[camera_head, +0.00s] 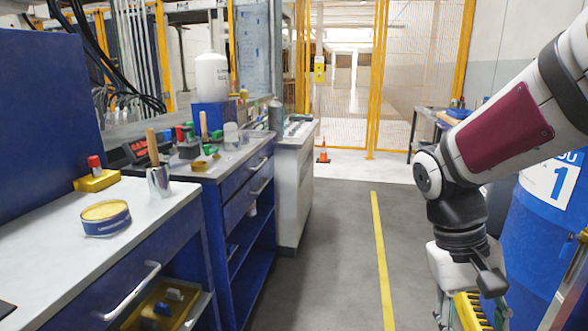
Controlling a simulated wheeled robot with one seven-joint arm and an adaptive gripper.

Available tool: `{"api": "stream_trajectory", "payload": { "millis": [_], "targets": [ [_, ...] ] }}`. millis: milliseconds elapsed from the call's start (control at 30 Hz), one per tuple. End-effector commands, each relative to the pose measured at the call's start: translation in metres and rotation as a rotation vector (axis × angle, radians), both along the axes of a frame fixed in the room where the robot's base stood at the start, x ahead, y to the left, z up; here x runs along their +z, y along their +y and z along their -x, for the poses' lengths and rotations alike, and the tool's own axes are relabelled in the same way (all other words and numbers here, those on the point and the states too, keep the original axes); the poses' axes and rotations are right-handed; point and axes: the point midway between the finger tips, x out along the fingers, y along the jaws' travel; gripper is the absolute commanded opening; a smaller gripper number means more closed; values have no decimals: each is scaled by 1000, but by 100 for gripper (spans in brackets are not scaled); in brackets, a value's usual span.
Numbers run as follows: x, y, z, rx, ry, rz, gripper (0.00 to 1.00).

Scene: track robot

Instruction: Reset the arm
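My arm (500,137), white and grey with a dark red panel, comes in from the upper right and bends down at a dark joint. My gripper (488,280) is at its lower end, dark and pointing down, low on the right. It hangs right of the yellow floor line, in front of pale and yellow items that partly blend with it. I cannot make out both fingers or any gap between them. I see nothing clearly held.
A blue workbench (150,235) with a pale top stands on the left, bearing a round tin (106,224) and a yellow block (97,182). A blue barrel (548,235) stands close by on the right. The grey aisle (335,230) between is clear, with an orange cone (323,155) farther back.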

Motion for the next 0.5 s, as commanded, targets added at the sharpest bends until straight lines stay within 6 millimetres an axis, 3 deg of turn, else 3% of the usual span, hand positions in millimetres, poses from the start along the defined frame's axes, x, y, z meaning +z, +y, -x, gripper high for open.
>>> {"api": "stream_trajectory", "payload": {
  "millis": [200, 500],
  "targets": [
    [31, 37, 47, 61, -122, -108, 50],
    [44, 74, 102, 153, -252, -207, 50]
  ]
}}
